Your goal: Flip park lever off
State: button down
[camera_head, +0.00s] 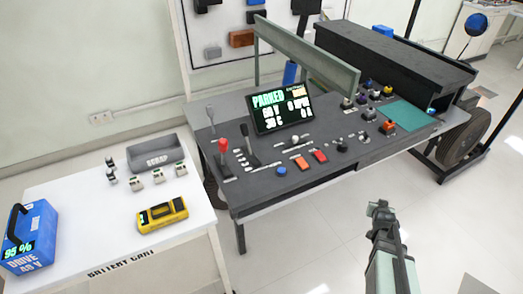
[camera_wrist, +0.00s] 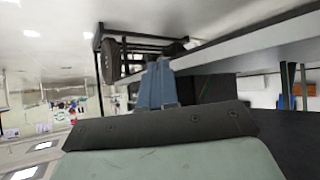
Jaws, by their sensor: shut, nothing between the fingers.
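The grey control desk (camera_head: 300,190) carries several levers at its left end: a grey lever (camera_head: 210,114), a red-knobbed lever (camera_head: 222,150) and a black lever (camera_head: 246,143). All stand up from the desk; their labels are too small to read, so I cannot tell which is the park lever. The display (camera_head: 280,107) reads "PARKED". My gripper (camera_head: 379,208) is shut and empty, in front of the desk and to the right, well apart from the levers. In the wrist view its fingers (camera_wrist: 158,82) are together, with no lever seen.
A white battery cart (camera_head: 95,225) at left holds a blue battery (camera_head: 28,240), a yellow device (camera_head: 162,215) and a grey tray (camera_head: 153,153). Red and blue buttons sit along the desk's front. A raised panel (camera_head: 305,62) stands behind the display. Open floor lies before the desk.

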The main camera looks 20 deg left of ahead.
jog(key=w+r+n+t, duration=0.1)
jog(key=w+r+t, duration=0.25)
jog(key=r, duration=0.45)
jog(key=w+r+t, duration=0.2)
jog(key=w+r, duration=0.3)
jog(key=r, duration=0.3)
jog(key=w+a+r+n+t+y, duration=0.2)
jog(key=a+r+n+t+y, duration=0.25)
jog(key=a+r+n, duration=0.5)
jog(key=s+a+r+n+g+y, duration=0.3)
jog(key=s+a+n+g+y, duration=0.2)
jog(key=a+n+y, duration=0.4)
jog(key=s+a+r+n+g+y, duration=0.3)
jog(key=s+a+n+g+y, duration=0.15)
jog(key=a+n+y, duration=0.45)
jog(key=s+a+f+n+g+h, duration=0.1)
jog(key=s+a+n+g, duration=0.2)
jog(key=s+n+g, duration=0.2)
jog(key=s+a+f+n+g+h, duration=0.1)
jog(key=s+a+f+n+g, duration=0.1)
jog(key=s+a+n+g, duration=0.2)
jog(key=s+a+f+n+g+h, duration=0.1)
jog(key=s+a+n+g, duration=0.3)
jog(key=s+n+g, duration=0.2)
jog(key=shift+s+a+f+g, duration=0.1)
jog(key=shift+f+g, duration=0.1)
jog(key=shift+g, duration=0.4)
jog(key=shift+a+f+g, duration=0.1)
jog(key=shift+f+g, duration=0.05)
jog(key=shift+g, duration=0.4)
